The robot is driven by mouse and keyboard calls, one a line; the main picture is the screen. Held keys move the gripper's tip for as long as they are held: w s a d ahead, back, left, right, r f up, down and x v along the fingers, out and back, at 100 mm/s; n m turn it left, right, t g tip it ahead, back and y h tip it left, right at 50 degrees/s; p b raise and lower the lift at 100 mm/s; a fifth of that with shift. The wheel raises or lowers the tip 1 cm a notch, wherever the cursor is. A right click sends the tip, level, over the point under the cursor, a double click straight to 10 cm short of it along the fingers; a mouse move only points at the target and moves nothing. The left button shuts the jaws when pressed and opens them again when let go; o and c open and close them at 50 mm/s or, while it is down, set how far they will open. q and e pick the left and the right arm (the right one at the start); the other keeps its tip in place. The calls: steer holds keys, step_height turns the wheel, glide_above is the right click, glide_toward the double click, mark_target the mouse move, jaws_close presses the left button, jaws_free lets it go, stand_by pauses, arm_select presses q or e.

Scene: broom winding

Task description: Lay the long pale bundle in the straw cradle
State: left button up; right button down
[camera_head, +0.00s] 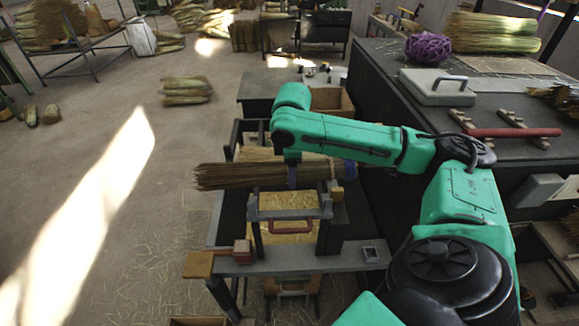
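A long straw bundle (228,177), brown at its left end, lies level across the stand in the middle, with a dark band near its right end. Paler straw (258,154) shows just behind it. Below it is a frame with grey top bars (288,213) and yellow straw-coloured panels; I cannot tell for sure that this is the straw cradle. My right arm reaches in from the lower right. Its gripper (292,175) points down at the middle of the bundle, and its fingertips are small and partly hidden, so its grip is unclear. My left gripper is out of view.
A dark bench (400,90) on the right carries a grey box (437,88), purple twine (428,47), a pale straw bundle (492,33) and a red bar (515,132) across wooden blocks. A straw bundle (186,90) lies on the floor, which is mostly clear at left.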

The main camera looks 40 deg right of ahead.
step_height(320, 180, down, 7)
steer(key=b, duration=0.3)
steer(key=shift+f+b, duration=0.2)
steer(key=shift+b, duration=0.2)
steer(key=shift+w, duration=0.1)
jaws_free()
steer(key=r, duration=0.4)
steer(key=s+a+r, duration=0.1)
steer(key=r, duration=0.4)
steer(key=s+r, duration=0.1)
steer(key=r, duration=0.4)
steer(key=shift+a+r, duration=0.2)
steer(key=shift+a, duration=0.15)
